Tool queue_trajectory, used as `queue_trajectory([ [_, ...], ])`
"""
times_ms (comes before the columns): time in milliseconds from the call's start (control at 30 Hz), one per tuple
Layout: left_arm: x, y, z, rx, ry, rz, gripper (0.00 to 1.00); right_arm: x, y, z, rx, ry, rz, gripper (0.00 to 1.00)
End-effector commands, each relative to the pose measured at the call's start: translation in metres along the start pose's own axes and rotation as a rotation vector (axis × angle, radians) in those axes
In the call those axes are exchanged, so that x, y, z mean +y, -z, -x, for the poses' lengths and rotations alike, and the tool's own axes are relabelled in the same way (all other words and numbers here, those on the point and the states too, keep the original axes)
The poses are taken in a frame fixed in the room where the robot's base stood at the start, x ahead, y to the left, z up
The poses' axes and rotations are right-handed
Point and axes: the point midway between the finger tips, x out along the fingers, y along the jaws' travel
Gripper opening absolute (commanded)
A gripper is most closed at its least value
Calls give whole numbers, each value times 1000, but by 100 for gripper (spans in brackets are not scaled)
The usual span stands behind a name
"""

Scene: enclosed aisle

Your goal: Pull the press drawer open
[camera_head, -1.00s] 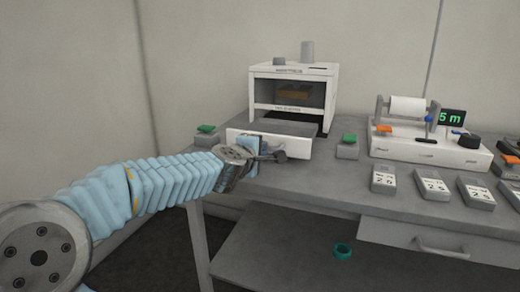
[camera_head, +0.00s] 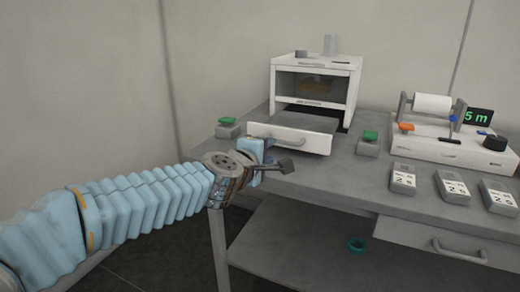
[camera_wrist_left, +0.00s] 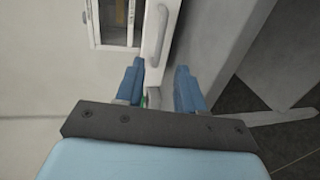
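The white press (camera_head: 313,68) stands on the grey table with its drawer (camera_head: 300,139) pulled out toward me. The drawer front and its bar handle (camera_head: 290,141) are clear of my fingers. My left gripper (camera_head: 276,157) is just in front of the drawer, by the table's front edge. In the left wrist view its two blue fingers (camera_wrist_left: 158,88) are apart with no object held between them. The handle (camera_wrist_left: 158,36) lies ahead of the fingertips there, apart from them. My right gripper is not in view.
Green-topped boxes (camera_head: 228,128) and (camera_head: 369,144) flank the drawer. A roll device (camera_head: 450,145) and several labelled blocks (camera_head: 453,186) are to the right. A closed table drawer (camera_head: 430,240) and a teal ring (camera_head: 357,244) on the lower shelf are below.

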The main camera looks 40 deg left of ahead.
Motion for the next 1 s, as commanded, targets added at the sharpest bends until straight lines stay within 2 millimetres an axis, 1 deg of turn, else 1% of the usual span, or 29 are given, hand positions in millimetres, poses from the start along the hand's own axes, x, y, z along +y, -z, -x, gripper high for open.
queue_trajectory([
  [33, 4, 1, 12, 4, -2, 0, 38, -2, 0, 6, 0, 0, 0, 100],
  [100, 3, 1, 24, 3, -2, -1, 38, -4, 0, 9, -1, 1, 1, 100],
  [200, 1, 1, 35, 2, 0, 1, 38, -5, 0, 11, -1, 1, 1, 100],
  [300, 0, 1, 40, 2, 0, 0, 38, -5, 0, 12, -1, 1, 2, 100],
  [1000, 0, 0, 41, 1, 0, 0, 38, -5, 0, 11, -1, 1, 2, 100],
])
